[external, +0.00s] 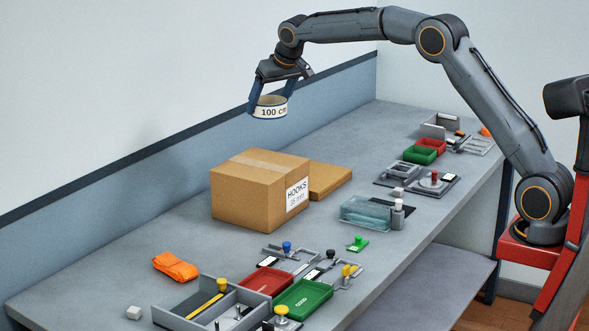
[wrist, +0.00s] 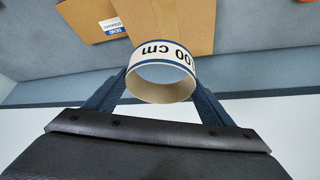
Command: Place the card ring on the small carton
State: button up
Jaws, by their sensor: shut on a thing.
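The card ring (external: 270,106) is a pale band with blue edges, marked "100 cm". My gripper (external: 269,101) is shut on it and holds it in the air, above and behind the cartons. The wrist view shows the ring (wrist: 161,75) between the two fingers, with its open middle visible. Brown carton surfaces (wrist: 180,25) show beyond the ring in the wrist view; I cannot tell there which carton is which.
An orange folded strap (external: 176,266) lies at the front left. Red and green trays (external: 303,299) and a divided grey tray (external: 172,318) stand at the front. A clear bin (external: 365,213) stands right of the cartons. The wall runs behind the bench.

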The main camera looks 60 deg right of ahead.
jog(key=p, duration=0.4)
send_near(264, 164)
jog(key=x, duration=0.5)
jog(key=shift+f, duration=0.1)
jog(key=shift+f+b, duration=0.15)
jog(key=shift+b, duration=0.15)
jog(key=o, duration=1)
jog(key=shift+o, duration=0.2)
